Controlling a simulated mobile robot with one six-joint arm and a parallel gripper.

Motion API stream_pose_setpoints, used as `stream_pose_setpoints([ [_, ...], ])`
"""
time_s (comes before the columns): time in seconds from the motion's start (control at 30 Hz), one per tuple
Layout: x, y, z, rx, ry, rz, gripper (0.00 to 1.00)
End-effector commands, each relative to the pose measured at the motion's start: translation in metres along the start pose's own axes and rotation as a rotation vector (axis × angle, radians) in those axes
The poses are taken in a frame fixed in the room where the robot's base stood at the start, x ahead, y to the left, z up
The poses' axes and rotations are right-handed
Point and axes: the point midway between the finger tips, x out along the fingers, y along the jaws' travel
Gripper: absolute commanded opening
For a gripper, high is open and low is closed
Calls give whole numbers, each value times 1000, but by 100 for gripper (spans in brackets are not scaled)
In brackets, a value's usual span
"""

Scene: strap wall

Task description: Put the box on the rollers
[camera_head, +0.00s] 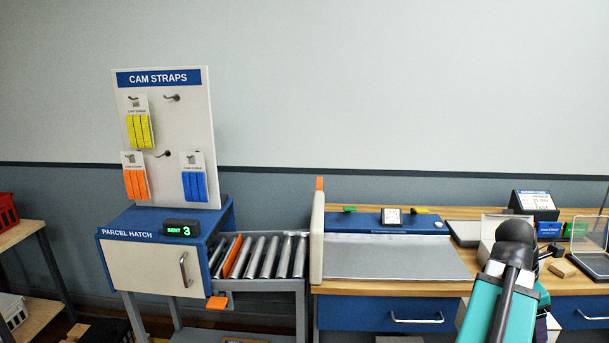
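The rollers (264,257) are a short bed of silver cylinders between the blue parcel hatch and the bench, with an orange strip among them. No box lies on the rollers. A pale grey, box-like shape (489,228) stands on the bench at the right, partly hidden behind my teal and black arm. I cannot tell for sure that it is the box. Dark parts at the far end of my arm, perhaps my gripper (547,255), show just right of the arm. Its fingers are not clear, and I cannot tell whether it holds anything.
The parcel hatch (150,262) has a shut door and a display reading "SENT 3". A cream upright panel (317,240) stands between rollers and bench. The grey bench plate (395,258) is clear.

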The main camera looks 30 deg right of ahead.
Motion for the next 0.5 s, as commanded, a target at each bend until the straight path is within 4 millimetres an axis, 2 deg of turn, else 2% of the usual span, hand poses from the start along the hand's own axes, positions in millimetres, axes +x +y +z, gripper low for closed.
stream_pose_setpoints([
  [0.17, 0, 0, 0, -1, 0, 1, 48],
  [0.5, -6, 14, -15, -35, 0, 15, 48],
])
